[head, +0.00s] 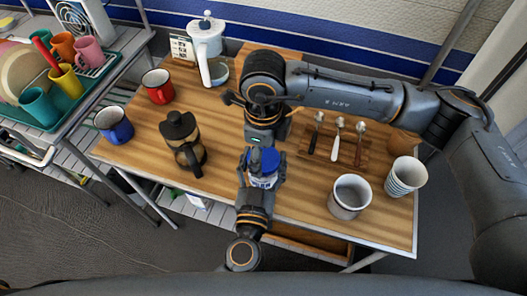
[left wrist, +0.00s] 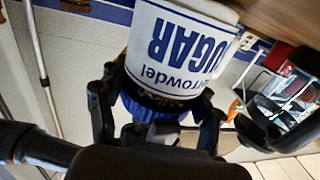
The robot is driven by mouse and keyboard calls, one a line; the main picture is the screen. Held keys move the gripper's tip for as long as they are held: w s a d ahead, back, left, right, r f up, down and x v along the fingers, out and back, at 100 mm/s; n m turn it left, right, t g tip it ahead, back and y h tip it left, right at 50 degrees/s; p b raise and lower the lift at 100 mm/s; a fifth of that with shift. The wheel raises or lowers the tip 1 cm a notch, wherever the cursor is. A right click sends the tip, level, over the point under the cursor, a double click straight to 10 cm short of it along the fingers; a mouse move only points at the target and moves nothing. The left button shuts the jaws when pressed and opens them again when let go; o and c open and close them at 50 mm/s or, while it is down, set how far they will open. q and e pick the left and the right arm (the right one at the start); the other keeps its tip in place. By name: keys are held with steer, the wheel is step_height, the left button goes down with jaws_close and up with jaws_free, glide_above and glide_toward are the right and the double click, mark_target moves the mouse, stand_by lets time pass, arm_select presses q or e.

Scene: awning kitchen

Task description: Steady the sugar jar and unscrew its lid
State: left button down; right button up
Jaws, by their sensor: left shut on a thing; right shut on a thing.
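The sugar jar (head: 263,182) is white with blue lettering and a blue top, near the front edge of the wooden table. It shows close up and upside down in the left wrist view (left wrist: 180,45). My left gripper (head: 262,170) reaches in from the front and is shut on the jar, its fingers on both sides near the blue part; they also show in the left wrist view (left wrist: 158,100). My right gripper (head: 264,143) comes down from above and is shut on the blue lid (head: 262,158). Its fingertips are partly hidden, so the exact contact is unclear.
A coffee press (head: 183,143), blue mug (head: 114,124) and red mug (head: 158,87) stand left. A white pot (head: 205,40) is behind. Spoons (head: 337,138) lie on a wooden board to the right.

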stand_by(0.4)
steer(key=o, duration=1.3)
steer(key=shift+c, duration=0.2)
steer(key=shift+r, duration=2.25)
arm_select(q)
steer(key=shift+c, duration=0.8)
jaws_free()
